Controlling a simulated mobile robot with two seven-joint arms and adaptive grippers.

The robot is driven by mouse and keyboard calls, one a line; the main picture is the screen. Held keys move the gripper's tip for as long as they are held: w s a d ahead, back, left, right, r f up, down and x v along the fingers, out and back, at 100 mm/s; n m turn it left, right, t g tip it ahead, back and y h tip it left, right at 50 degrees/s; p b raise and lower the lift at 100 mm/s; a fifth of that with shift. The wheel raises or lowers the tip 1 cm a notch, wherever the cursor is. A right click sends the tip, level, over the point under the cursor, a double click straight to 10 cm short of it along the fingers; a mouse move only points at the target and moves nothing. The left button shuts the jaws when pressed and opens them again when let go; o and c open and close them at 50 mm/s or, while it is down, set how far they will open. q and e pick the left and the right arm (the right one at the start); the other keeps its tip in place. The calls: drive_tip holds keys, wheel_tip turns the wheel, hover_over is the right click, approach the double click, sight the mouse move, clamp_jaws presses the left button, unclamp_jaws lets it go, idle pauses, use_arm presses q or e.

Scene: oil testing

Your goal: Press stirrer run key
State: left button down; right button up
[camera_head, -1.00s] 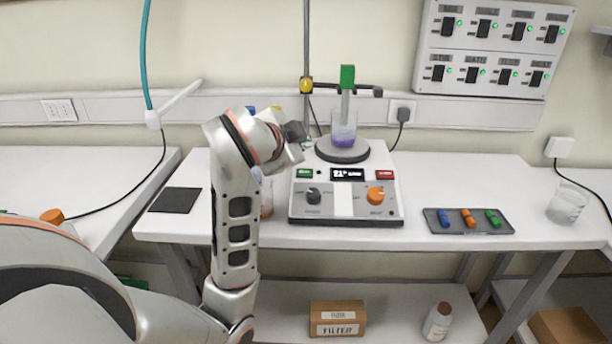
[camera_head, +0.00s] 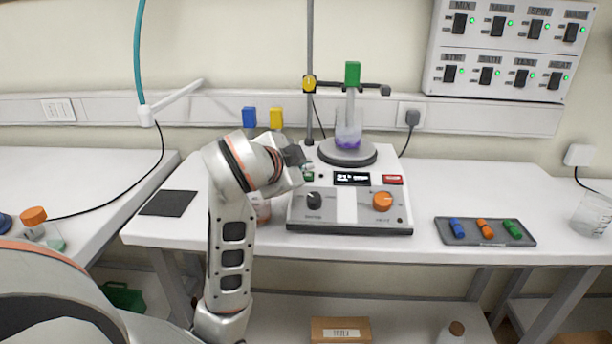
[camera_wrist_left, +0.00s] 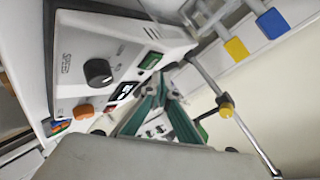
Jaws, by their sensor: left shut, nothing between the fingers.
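The stirrer (camera_head: 346,211) is a white console with a dark display (camera_head: 351,178), a black knob (camera_head: 314,201), an orange knob (camera_head: 383,201) and a red key (camera_head: 392,179). Its green key (camera_head: 308,177) is at the left of the display and partly covered by my gripper. The green key also shows in the wrist view (camera_wrist_left: 150,61). My left gripper (camera_head: 305,167) is shut and empty, with its tips close to the green key; I cannot tell whether they touch it. In the wrist view its fingers (camera_wrist_left: 167,75) converge beside the key. My right gripper is out of view.
A beaker with purple liquid (camera_head: 348,136) stands on the stirrer's round plate, below a green-topped piece (camera_head: 352,74) by a stand rod (camera_head: 310,50). A grey tray (camera_head: 485,240) with coloured pieces lies at the right. A switch panel (camera_head: 505,45) is on the wall.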

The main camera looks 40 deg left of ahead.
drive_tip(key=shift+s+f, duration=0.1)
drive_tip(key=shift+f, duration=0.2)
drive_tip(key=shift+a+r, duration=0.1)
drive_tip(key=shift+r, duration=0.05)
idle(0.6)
use_arm(q)
drive_tip(key=shift+f, duration=0.15)
drive_tip(key=shift+w+f+b, duration=0.15)
drive_tip(key=shift+f+b, duration=0.15)
drive_tip(key=shift+b, duration=0.05)
drive_tip(key=shift+a, duration=0.1)
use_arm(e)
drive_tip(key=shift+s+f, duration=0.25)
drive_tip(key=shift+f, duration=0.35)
